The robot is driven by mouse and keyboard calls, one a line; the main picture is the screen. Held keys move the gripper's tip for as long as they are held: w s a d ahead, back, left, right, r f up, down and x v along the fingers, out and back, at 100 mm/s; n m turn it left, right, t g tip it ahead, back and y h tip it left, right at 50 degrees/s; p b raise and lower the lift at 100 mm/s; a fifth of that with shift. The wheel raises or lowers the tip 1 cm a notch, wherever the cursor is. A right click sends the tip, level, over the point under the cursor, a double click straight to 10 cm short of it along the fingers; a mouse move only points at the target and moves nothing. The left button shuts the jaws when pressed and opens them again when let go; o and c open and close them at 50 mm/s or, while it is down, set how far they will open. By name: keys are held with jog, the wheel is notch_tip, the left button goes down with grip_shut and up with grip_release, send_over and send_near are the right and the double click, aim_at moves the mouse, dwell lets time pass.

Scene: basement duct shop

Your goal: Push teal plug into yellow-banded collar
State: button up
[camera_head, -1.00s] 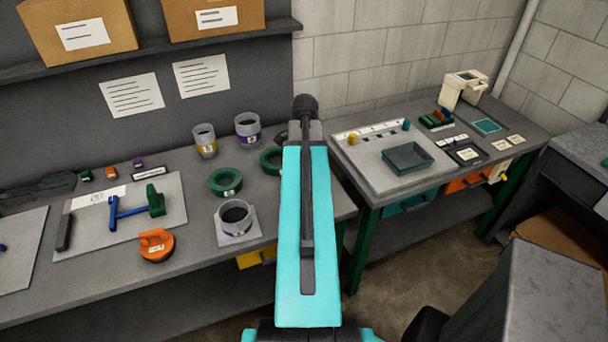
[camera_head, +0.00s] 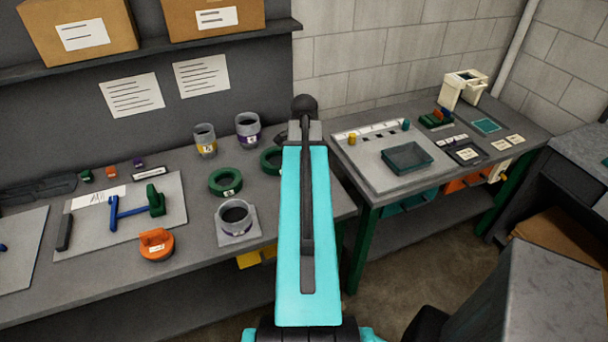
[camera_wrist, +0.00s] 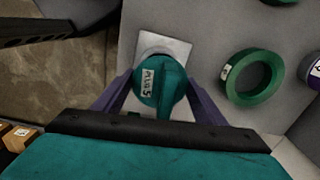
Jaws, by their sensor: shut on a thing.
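My gripper (camera_wrist: 158,92) is shut on the teal plug (camera_wrist: 160,80), a round piece marked "PLUG 5" with a raised grip bar. In the wrist view the plug covers most of a grey collar on a pale square plate (camera_wrist: 178,48); the gap between them cannot be judged. In the head view my arm hides the gripper and plug. The yellow-banded collar (camera_head: 205,142) stands farther back on the left bench, upright and open.
A purple-banded collar (camera_head: 248,131) stands beside the yellow-banded one. A green ring (camera_head: 225,181) lies between these and the plated collar. An orange plug-like piece (camera_head: 156,244) lies near the bench's front edge. A second bench (camera_head: 350,172) with a dark tray (camera_head: 407,157) is at right.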

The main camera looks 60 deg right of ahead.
jog(key=shift+f+b, duration=1)
jog(key=shift+f, duration=1.1)
dwell(0.3)
jog(key=o, duration=1.3)
jog(key=shift+r+b, duration=1.55)
jog(key=shift+r, duration=5.35)
jog(key=shift+r, duration=0.15)
